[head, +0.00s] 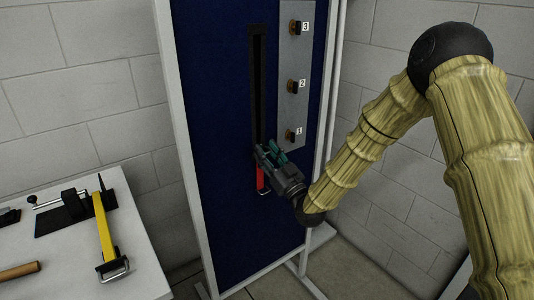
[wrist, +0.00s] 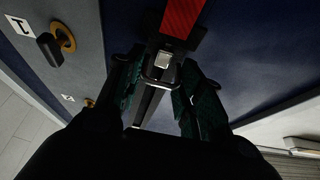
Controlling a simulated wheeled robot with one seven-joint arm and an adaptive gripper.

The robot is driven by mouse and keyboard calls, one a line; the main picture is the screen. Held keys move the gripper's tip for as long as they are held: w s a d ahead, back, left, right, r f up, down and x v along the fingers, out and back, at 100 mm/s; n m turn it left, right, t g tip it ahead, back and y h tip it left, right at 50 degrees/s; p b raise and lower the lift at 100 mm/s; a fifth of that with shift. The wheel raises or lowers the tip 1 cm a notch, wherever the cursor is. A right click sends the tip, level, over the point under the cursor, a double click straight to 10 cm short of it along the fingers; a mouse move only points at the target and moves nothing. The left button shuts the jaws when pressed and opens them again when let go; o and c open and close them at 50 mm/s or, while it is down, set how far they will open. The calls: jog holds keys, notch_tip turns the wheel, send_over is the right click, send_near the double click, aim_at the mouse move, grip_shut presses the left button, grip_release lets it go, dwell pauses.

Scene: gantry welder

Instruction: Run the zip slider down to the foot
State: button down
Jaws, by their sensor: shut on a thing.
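A dark vertical zip track (head: 257,85) runs down a blue panel (head: 210,120) in the head view. My gripper (head: 268,156) is at the lower part of this track, just left of and below the label 1. In the wrist view my gripper (wrist: 160,92) has one finger on each side of the zip slider (wrist: 161,62), a dark piece with a bright metal patch, and is shut on it. A red strip (head: 260,177) shows just below my gripper; it also shows at the top of the wrist view (wrist: 182,18). My gripper hides the slider in the head view.
A grey plate (head: 292,65) with brass-and-black knobs labelled 1, 2 and 3 stands right of the track. The panel has a pale frame (head: 180,130). A white table (head: 80,255) with a yellow-handled tool (head: 105,227) is at the left.

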jog(key=shift+f, duration=0.2)
jog(key=c, duration=0.9)
grip_release()
jog(key=shift+c, duration=0.2)
jog(key=v, duration=1.2)
